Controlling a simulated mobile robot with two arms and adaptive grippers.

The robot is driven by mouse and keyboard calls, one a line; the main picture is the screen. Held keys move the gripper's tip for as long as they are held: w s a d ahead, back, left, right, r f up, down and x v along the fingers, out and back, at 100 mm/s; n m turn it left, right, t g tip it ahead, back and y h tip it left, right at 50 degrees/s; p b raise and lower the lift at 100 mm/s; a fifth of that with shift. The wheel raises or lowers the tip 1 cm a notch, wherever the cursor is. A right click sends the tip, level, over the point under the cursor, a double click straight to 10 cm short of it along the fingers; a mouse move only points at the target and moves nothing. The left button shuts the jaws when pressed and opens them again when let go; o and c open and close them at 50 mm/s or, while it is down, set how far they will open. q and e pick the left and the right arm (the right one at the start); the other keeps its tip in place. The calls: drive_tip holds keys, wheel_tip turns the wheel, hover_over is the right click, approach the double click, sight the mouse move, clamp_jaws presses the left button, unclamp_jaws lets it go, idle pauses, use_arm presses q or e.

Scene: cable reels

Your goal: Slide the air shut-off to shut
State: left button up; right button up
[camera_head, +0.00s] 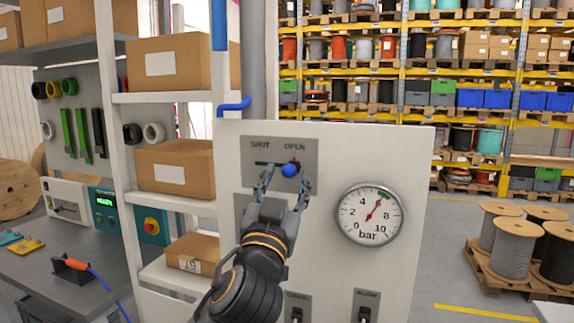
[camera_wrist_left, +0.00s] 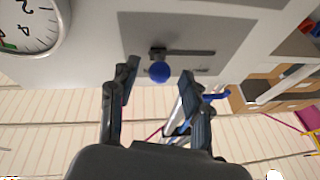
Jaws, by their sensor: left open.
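The air shut-off is a grey plate (camera_head: 248,180) on a white panel, with a horizontal slot marked SHUT at the left and OPEN at the right. Its blue knob (camera_head: 289,170) sits at the OPEN end of the slot. My left gripper (camera_head: 284,184) is open just below the knob, with a finger to either side. In the left wrist view the blue knob (camera_wrist_left: 159,72) is ahead of and between the spread fingertips (camera_wrist_left: 158,74), apart from both. The slot (camera_wrist_left: 190,52) runs to the right there. My right gripper is not in view.
A shelf with cardboard boxes (camera_head: 175,168) stands to the left.

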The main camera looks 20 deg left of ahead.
use_arm(q)
drive_tip(key=shift+w+r, duration=0.3)
drive_tip(key=shift+w, duration=0.25)
clamp_jaws()
drive_tip(key=shift+a, duration=0.1)
